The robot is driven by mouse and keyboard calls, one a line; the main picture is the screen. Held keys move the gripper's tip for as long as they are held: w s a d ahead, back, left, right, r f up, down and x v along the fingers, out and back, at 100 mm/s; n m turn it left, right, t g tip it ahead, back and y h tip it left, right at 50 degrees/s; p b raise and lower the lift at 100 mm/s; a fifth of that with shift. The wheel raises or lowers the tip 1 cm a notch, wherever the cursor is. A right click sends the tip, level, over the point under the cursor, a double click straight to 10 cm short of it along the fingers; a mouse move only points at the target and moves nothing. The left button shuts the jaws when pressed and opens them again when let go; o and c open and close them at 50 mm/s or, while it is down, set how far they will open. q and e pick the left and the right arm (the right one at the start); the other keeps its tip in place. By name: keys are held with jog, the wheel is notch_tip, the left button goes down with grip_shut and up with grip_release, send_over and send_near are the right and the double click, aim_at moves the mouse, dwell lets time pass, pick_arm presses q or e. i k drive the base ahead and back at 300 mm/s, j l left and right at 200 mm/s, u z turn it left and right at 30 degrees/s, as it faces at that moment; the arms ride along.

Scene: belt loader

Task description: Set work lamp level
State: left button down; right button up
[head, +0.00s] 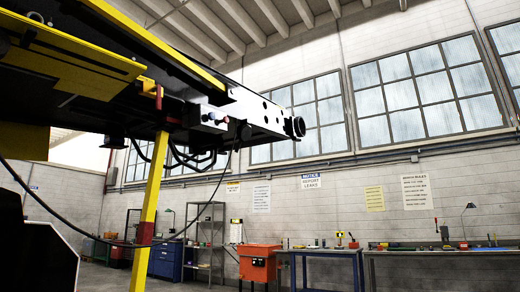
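I cannot tell for sure which thing is the work lamp. A thin-armed desk lamp (469,206) stands on the right workbench, its head tilted. A second small lamp (169,212) shows far back above the blue cabinet. A small grey box fitting (209,117) sits on the side of the raised belt loader boom (265,117); I cannot tell whether it is a lamp. Neither of my grippers is in the head view.
A yellow prop with red bands (150,205) stands under the boom. A black cable (70,230) hangs in a loop across the left. Workbenches (320,251), an orange box (259,262), a blue cabinet (167,261) and a shelf rack (204,232) line the walls.

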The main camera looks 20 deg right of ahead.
aim_at(244, 132)
jog(key=i+l+z, duration=0.25)
jog(key=l+z, duration=0.2)
jog(key=i+l+z, duration=0.3)
jog(key=z, duration=0.15)
jog(key=i+l+z, duration=0.2)
jog(key=i+z, duration=0.15)
jog(key=z, duration=0.15)
jog(key=i+l+u, duration=0.1)
jog(key=i, duration=0.35)
jog(key=i+l+u, duration=0.1)
jog(key=i, duration=0.3)
